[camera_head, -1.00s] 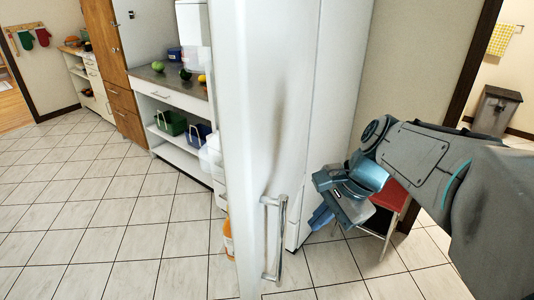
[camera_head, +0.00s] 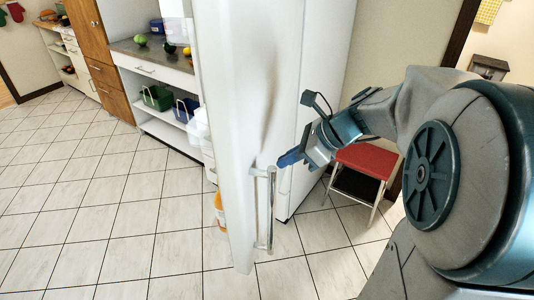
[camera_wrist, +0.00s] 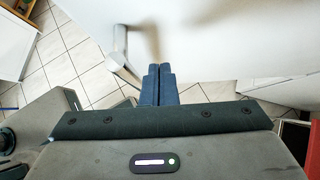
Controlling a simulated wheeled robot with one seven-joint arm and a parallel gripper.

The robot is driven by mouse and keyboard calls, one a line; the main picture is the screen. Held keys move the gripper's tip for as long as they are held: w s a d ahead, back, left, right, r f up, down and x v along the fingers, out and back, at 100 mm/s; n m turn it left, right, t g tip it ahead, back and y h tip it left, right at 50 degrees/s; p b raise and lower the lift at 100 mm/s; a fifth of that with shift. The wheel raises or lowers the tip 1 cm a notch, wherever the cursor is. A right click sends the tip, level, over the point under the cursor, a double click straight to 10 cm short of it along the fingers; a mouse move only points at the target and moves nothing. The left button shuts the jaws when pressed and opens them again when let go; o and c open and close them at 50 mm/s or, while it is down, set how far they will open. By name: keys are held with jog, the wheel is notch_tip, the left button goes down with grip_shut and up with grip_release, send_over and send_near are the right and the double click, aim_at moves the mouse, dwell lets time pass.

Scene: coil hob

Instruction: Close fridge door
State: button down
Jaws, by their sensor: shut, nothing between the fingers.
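The white fridge door (camera_head: 235,110) stands open toward me in the head view, with bottles on its inner side at the left. Its metal bar handle (camera_head: 265,210) is low on the outer face. My gripper (camera_head: 285,160) is shut and empty, its blue fingertips beside the door's outer face, just right of and above the handle's top. In the wrist view the shut blue fingers (camera_wrist: 156,75) point at the white door surface (camera_wrist: 215,35), with the handle (camera_wrist: 122,50) to their left. I cannot tell whether the fingertips touch the door.
A red stool (camera_head: 366,162) stands right of the fridge body (camera_head: 318,60), behind my arm. A counter with open shelves (camera_head: 160,75) is at the left beyond the door. The tiled floor (camera_head: 90,220) at the left is clear.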

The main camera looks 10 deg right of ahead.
aim_at(256, 164)
jog(key=shift+w+a+f+p, duration=0.1)
jog(key=shift+w+a, duration=0.25)
jog(key=shift+a, duration=0.35)
jog(key=shift+w+a+f+p, duration=0.15)
jog(key=shift+w+a, duration=0.15)
jog(key=shift+a, duration=0.35)
jog(key=shift+w+a+f+p, duration=0.1)
jog(key=shift+w+a, duration=0.25)
jog(key=shift+a, duration=0.35)
jog(key=shift+r, duration=0.1)
